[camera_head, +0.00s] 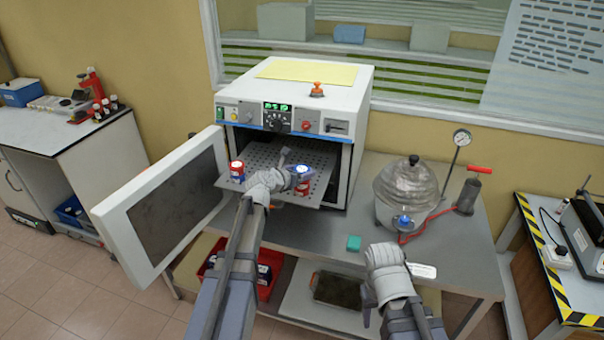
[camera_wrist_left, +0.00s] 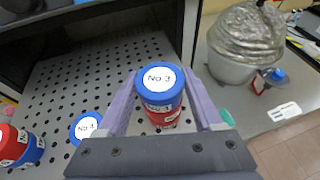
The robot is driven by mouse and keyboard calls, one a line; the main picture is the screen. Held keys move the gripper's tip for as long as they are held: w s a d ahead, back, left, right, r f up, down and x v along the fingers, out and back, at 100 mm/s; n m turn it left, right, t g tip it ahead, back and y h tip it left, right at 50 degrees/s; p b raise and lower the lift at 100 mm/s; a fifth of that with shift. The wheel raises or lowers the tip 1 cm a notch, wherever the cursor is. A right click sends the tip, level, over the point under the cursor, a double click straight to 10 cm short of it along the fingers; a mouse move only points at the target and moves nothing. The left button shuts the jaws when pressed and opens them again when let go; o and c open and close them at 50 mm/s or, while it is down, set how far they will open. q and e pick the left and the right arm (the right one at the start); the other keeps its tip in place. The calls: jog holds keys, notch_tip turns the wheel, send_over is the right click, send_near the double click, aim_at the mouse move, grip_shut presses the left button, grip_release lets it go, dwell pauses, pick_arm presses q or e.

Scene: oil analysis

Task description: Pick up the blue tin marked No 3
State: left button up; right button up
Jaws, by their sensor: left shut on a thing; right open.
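The blue tin marked No 3 (camera_wrist_left: 160,80) shows its round lid with a white label in the left wrist view. My left gripper (camera_wrist_left: 161,97) is shut on it, one purple finger on each side. A red tin (camera_wrist_left: 164,120) shows directly below it; I cannot tell whether they touch. In the head view the left gripper (camera_head: 299,177) is at the right part of the perforated oven shelf (camera_head: 222,182), with the blue tin (camera_head: 302,169) and the red one below. My right gripper (camera_head: 371,299) is low in front of the bench, open; its fingers are mostly hidden.
A blue tin marked No 4 (camera_wrist_left: 86,127) stands left of my left gripper. A red tin (camera_head: 237,166) sits on a blue one at the shelf's left. The oven door (camera_head: 165,205) is open leftward. A metal dome vessel (camera_head: 405,195) stands right.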

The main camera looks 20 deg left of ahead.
pick_arm(q)
jog(key=shift+c, duration=1.2)
jog(key=shift+r, duration=0.1)
